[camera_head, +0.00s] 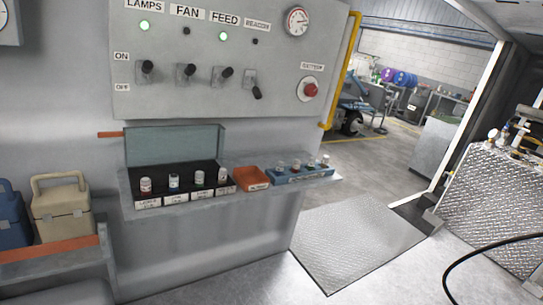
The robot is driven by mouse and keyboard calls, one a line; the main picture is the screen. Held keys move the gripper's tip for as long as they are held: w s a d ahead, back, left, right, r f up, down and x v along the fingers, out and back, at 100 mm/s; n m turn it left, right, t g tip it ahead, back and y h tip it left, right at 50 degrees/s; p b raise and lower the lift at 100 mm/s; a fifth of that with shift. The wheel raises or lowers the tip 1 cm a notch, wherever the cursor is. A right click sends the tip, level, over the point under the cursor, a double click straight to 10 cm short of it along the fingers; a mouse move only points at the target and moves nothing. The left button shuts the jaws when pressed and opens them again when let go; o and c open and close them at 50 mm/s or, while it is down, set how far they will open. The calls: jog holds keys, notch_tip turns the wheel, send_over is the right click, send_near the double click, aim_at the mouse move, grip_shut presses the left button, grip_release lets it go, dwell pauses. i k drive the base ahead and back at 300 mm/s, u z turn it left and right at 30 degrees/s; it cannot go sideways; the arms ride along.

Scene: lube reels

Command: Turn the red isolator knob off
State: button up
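The red isolator knob (310,91) sits on a pale round plate at the lower right of the grey control panel (225,100). A small label (312,66) above it is too blurred to read surely. The knob's turned position cannot be made out at this size. Nothing stands in front of it. My gripper is not in view.
Left of the knob are levers marked LAMPS (147,67), FAN, FEED and BEACON; BEACON's (257,92) points down. A gauge (297,21) is above. A shelf (200,204) with bottles juts out below. A yellow pipe (343,70) runs right of the panel.

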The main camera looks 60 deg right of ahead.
aim_at(311, 90)
jog(key=u, duration=0.55)
jog(key=k, duration=1.8)
jog(key=z, duration=1.8)
jog(key=i, duration=1)
